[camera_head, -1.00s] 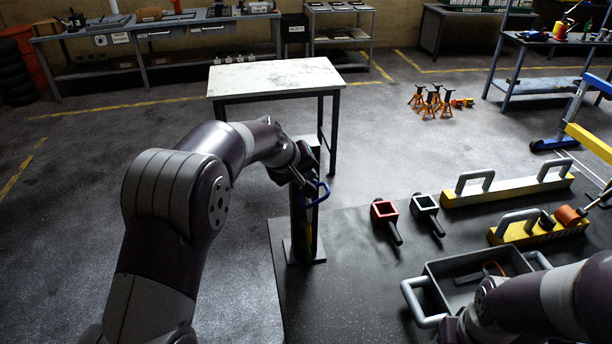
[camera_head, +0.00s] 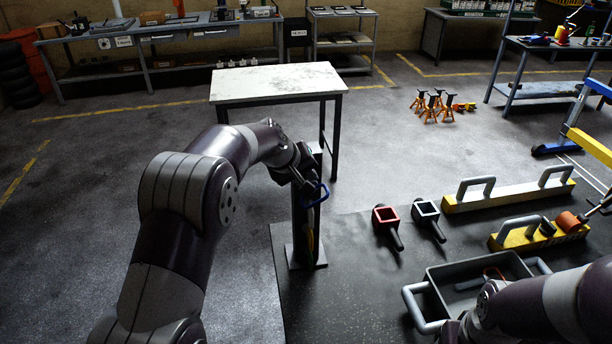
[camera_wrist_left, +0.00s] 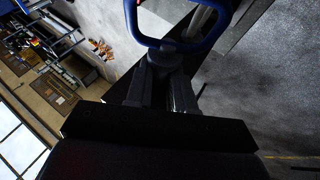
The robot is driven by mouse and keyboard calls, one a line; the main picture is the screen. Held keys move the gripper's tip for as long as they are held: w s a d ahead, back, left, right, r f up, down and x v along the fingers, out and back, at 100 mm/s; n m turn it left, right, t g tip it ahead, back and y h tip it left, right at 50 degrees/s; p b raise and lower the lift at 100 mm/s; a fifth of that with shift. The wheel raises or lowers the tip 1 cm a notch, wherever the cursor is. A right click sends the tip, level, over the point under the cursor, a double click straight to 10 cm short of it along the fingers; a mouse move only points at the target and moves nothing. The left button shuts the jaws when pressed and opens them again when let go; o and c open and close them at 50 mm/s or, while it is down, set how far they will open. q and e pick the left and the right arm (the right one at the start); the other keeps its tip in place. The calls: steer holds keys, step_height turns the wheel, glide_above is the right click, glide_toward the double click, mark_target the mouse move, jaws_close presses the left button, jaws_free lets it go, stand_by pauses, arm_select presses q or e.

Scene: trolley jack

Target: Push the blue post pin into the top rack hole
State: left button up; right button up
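The blue post pin (camera_head: 318,196) shows as a blue loop handle at the upper part of a dark upright post (camera_head: 304,232). My left gripper (camera_head: 305,184) is at the post's upper end, with its fingers at the loop. In the left wrist view the fingers (camera_wrist_left: 168,82) close on the near side of the blue loop (camera_wrist_left: 182,46). The pin's shank and the top rack hole are hidden, so I cannot tell how deep the pin sits. My right arm enters at the lower right; its gripper end (camera_head: 450,328) is too dark and cut off to read.
The post's base plate (camera_head: 318,262) stands on a dark mat (camera_head: 350,300). A white-topped table (camera_head: 275,82) stands behind the post.

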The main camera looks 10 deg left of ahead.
arm_select(q)
steer(key=o, duration=0.3)
steer(key=shift+r, duration=0.1)
steer(key=shift+s, duration=0.1)
steer(key=shift+s+a+r+b, duration=0.15)
steer(key=shift+s+r+b, duration=0.05)
steer(key=shift+r+b, duration=0.15)
steer(key=b+v, duration=0.2)
steer(key=v, duration=0.9)
steer(key=shift+s+r+b, duration=0.25)
steer(key=shift+b, duration=0.15)
